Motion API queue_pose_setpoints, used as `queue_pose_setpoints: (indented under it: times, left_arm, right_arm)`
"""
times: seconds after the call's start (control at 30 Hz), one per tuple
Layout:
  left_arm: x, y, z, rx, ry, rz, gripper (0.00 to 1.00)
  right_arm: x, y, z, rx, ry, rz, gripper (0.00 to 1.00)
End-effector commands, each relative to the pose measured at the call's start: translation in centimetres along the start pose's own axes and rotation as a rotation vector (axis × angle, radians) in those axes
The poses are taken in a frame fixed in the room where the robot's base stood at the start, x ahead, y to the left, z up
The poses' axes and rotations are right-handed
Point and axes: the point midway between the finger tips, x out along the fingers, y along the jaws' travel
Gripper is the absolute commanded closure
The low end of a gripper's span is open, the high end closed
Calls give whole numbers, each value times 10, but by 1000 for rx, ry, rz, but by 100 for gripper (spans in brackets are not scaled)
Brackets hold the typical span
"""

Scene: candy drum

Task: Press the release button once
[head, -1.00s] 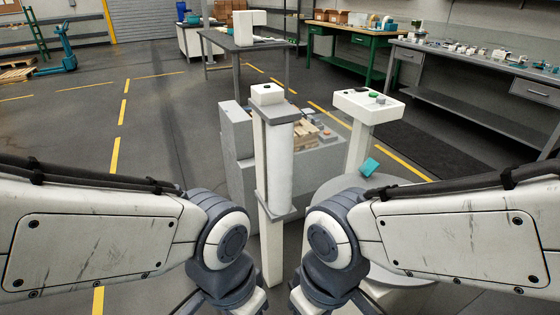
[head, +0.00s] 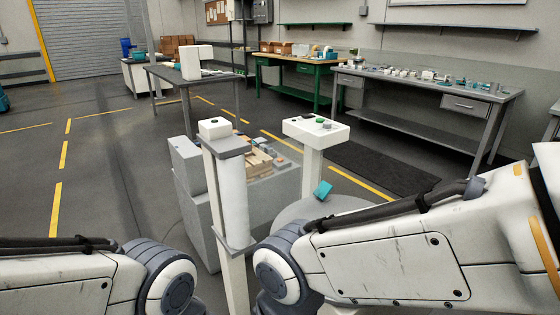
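A white control box (head: 300,131) stands on a white post right of centre. On its top are a green button (head: 320,120), a dark piece (head: 304,119) and a small greyish button (head: 327,126); I cannot read any label. Left of it stands a tall white cylinder (head: 233,200) between grey plates on a white post. A small white box (head: 214,127) with a dark spot tops it. No gripper shows at the buttons.
A grey bin (head: 270,190) with several blocks stands behind the cylinder. A teal block (head: 322,189) sits on a round grey table (head: 310,212), partly hidden by my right arm. Workbenches (head: 430,85) line the back. The floor at left is clear.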

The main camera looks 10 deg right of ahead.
Motion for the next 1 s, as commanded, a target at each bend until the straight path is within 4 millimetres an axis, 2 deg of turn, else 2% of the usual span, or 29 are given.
queue_pose_setpoints:
  times: [0.03, 0.1, 1.0]
  left_arm:
    - [0, 0, 0, 0, 0, 0, 50]
    - [0, 0, 0, 0, 0, 0, 50]
    - [0, 0, 0, 0, 0, 0, 50]
  right_arm:
    - [0, 0, 0, 0, 0, 0, 81]
    - [0, 0, 0, 0, 0, 0, 100]
    - [0, 0, 0, 0, 0, 0, 100]
